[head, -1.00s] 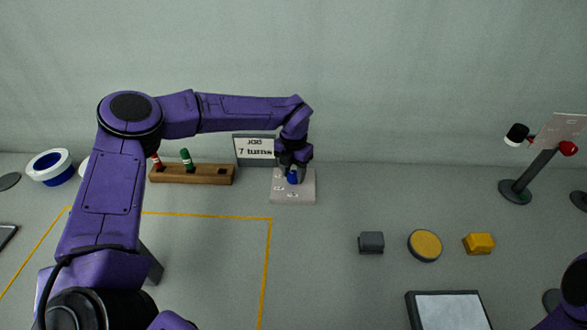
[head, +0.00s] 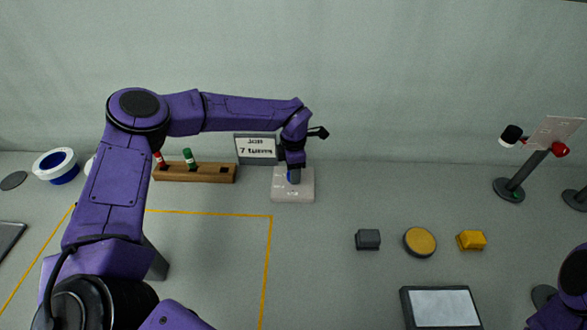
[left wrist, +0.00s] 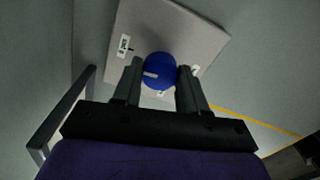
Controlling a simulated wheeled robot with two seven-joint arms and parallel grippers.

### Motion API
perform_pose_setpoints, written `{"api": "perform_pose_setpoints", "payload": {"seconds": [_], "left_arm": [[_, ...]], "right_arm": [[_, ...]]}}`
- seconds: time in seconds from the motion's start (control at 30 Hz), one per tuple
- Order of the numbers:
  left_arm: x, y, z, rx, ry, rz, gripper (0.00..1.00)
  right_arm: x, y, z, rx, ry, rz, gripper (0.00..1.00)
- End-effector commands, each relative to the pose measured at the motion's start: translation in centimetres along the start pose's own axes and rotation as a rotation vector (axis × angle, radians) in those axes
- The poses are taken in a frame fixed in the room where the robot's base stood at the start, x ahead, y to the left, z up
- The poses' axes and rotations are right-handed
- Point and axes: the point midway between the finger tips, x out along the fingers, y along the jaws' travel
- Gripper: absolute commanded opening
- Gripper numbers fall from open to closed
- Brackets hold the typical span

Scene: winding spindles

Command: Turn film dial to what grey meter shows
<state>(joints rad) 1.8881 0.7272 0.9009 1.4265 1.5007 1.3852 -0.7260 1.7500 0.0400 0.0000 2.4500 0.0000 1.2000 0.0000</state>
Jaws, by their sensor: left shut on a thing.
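A blue dial (left wrist: 160,70) with a small pale mark stands on a pale square plate (head: 302,193) with small labels near its edge. The dial shows only a little under my gripper in the head view (head: 291,177). My left gripper (head: 294,180) points down over the plate. In the left wrist view its two fingers (left wrist: 160,82) are on either side of the dial and shut on it.
A sign (head: 256,149) reading "7 turns" stands behind the plate. A wooden rack (head: 205,174) holds a red and a green spindle. A grey block (head: 368,239), yellow disc (head: 420,242), yellow block (head: 471,240) and grey-screened panel (head: 442,308) lie to the right.

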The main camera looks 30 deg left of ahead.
Motion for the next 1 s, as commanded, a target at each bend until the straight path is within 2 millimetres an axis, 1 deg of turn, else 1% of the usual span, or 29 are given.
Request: {"api": "perform_pose_setpoints", "payload": {"seconds": [0.03,0.3,0.77,0.8,0.83,0.87,1.0], "left_arm": [[-0.39,0.25,0.11,0.017,-0.006,0.007,0.12],[-0.33,0.25,0.12,0.083,-0.006,0.007,0.12],[-0.32,0.25,0.12,0.094,-0.005,0.008,0.12],[-0.32,0.24,0.13,0.094,-0.006,0.008,0.55],[-0.32,0.23,0.12,0.094,-0.005,0.007,0.65],[-0.3,0.21,0.12,0.094,-0.005,0.007,0.68],[-0.18,0.13,0.07,0.093,-0.003,0.004,0.68]], "right_arm": [[-0.18,0.01,-0.07,0.0,0.0,0.0,1.0],[-0.34,0.03,-0.14,0.0,0.0,0.0,1.0],[-0.34,0.03,-0.14,0.0,0.0,0.0,1.0],[-0.35,0.03,-0.14,0.0,0.0,0.0,1.0],[-0.35,0.03,-0.14,0.0,0.0,0.0,1.0],[-0.34,0.03,-0.14,0.0,0.0,0.0,1.0],[-0.33,0.03,-0.14,0.0,0.0,0.0,1.0]]}}
